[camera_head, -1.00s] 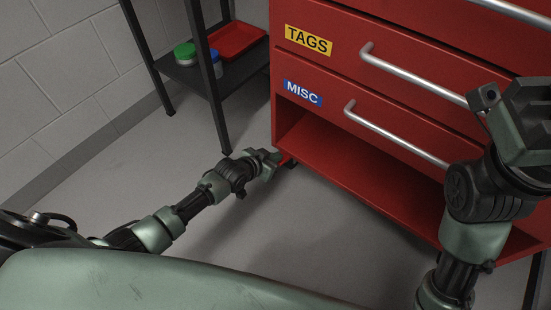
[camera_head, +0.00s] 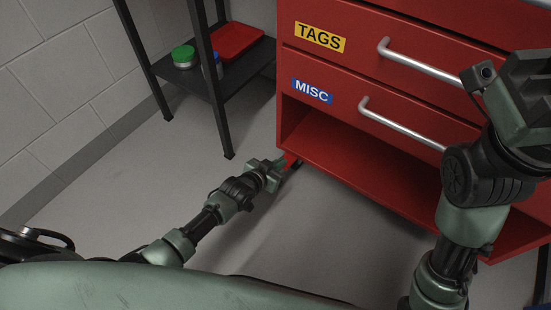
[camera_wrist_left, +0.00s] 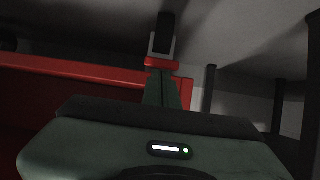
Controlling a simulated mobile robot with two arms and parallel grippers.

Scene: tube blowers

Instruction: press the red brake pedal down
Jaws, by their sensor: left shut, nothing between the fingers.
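The red brake pedal (camera_head: 290,160) is small and sits low at the near left bottom corner of the red cabinet, beside a black caster. My left gripper (camera_head: 277,167) is low near the floor, right at the pedal. In the left wrist view, the shut left fingers (camera_wrist_left: 165,88) point at the red pedal (camera_wrist_left: 161,64), which shows just beyond their tips. I cannot tell whether they touch, or how far down the pedal is. My right gripper (camera_head: 520,95) is raised at the right edge, in front of the cabinet; its jaw state is unclear.
The red cabinet (camera_head: 350,62) has TAGS and MISC drawers with metal handles and an open bottom bay. A black shelf (camera_head: 190,82) at left holds a red tray (camera_head: 238,41) and a green-lidded jar (camera_head: 184,56). Grey floor between is clear.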

